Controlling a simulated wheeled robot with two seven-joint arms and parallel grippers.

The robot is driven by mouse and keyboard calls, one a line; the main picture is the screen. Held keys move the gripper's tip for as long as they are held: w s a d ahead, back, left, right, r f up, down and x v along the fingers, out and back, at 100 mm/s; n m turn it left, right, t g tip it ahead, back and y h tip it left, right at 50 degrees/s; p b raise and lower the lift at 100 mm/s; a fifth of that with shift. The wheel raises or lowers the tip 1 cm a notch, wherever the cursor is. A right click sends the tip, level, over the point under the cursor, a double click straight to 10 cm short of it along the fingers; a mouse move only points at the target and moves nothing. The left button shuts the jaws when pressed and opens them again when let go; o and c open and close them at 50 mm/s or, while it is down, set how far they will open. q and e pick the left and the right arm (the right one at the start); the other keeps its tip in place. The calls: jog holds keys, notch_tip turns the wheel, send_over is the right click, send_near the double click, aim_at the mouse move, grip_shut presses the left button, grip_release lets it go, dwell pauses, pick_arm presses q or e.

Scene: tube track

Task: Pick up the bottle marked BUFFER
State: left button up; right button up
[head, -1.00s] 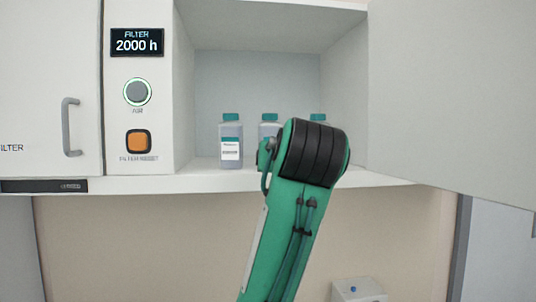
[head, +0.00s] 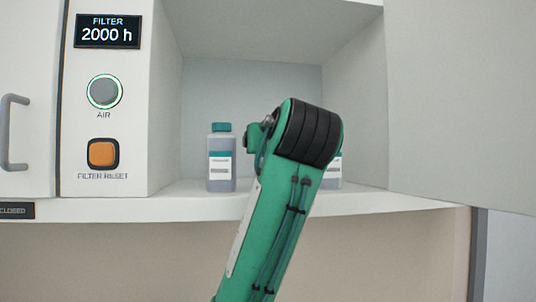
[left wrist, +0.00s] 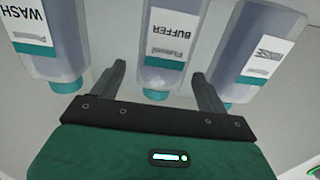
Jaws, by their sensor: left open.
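In the left wrist view, the BUFFER bottle (left wrist: 172,45) is the middle one of three grey bottles with teal caps and white labels. My left gripper (left wrist: 160,80) is open, with its two dark fingers pointing at this bottle. The bottle's cap end lies between the fingers, and nothing is gripped. The WASH bottle (left wrist: 50,35) is on the left, outside the fingers. In the head view, my green arm (head: 285,190) hides the middle bottle and the gripper.
A third bottle (left wrist: 255,50), its label hard to read, is close to the right finger. In the head view, one bottle (head: 221,165) stands left of my arm and another (head: 332,172) shows partly behind it. The open cabinet (head: 200,90) has side walls and a shelf edge.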

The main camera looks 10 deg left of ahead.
pick_arm(q)
jog(key=shift+r, duration=0.2)
jog(key=shift+w+r+p, duration=0.1)
jog(key=shift+w+p, duration=0.15)
jog(key=shift+p, duration=0.25)
jog(key=p+x, duration=0.3)
jog(key=x, duration=0.1)
jog(key=shift+a, duration=0.25)
jog(key=shift+w, duration=0.2)
jog(key=shift+d, duration=0.1)
jog(key=shift+c, duration=1.2)
jog(key=c, duration=1)
